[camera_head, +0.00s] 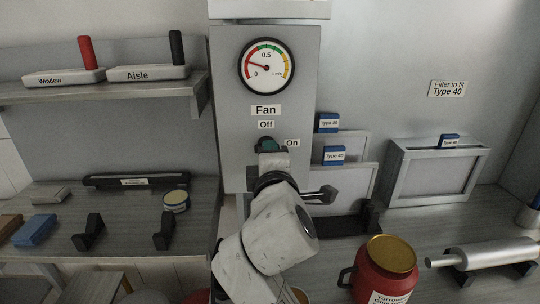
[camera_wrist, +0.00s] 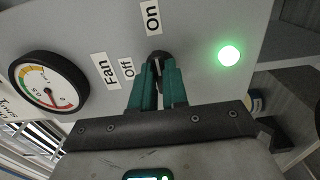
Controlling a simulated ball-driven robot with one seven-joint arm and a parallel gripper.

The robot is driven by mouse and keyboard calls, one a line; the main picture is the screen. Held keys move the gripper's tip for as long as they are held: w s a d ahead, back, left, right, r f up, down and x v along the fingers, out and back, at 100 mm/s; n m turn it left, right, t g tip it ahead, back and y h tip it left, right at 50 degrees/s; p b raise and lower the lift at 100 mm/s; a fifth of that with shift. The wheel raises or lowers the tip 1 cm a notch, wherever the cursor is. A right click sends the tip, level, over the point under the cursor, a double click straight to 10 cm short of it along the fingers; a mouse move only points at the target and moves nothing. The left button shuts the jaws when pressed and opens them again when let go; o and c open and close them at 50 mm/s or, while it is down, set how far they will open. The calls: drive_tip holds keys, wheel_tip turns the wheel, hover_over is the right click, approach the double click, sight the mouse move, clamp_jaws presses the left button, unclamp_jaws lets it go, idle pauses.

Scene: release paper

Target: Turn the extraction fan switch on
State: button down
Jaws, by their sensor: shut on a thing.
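The fan switch is a dark round knob (camera_wrist: 158,56) on the front of a grey panel (camera_head: 232,85), below the "Fan" label (camera_head: 265,110). The "Off" label (camera_head: 266,125) is above it and the "On" label (camera_head: 292,142) is to its upper right. My gripper (camera_wrist: 158,75) has its teal fingers shut on the knob. In the head view my gripper (camera_head: 267,146) and wrist cover most of the knob. A pale mark shows between the fingers, but I cannot tell clearly which label it points at. A round lamp (camera_wrist: 229,56) on the panel glows green.
A gauge (camera_head: 266,66) above the switch has its red needle in the low range. A shelf (camera_head: 110,92) with Window and Aisle blocks is at left. Framed filters (camera_head: 437,172) stand at right. A red pot (camera_head: 384,272) and a metal roller (camera_head: 482,255) are in front.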

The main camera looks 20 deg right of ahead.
drive_tip(key=shift+f, duration=0.1)
idle(0.3)
drive_tip(key=c, duration=1.1)
unclamp_jaws()
drive_tip(key=shift+c, duration=0.2)
drive_tip(key=b+v, duration=0.1)
drive_tip(key=v, duration=0.9)
drive_tip(key=shift+s+b, duration=0.35)
drive_tip(key=shift+b, duration=0.05)
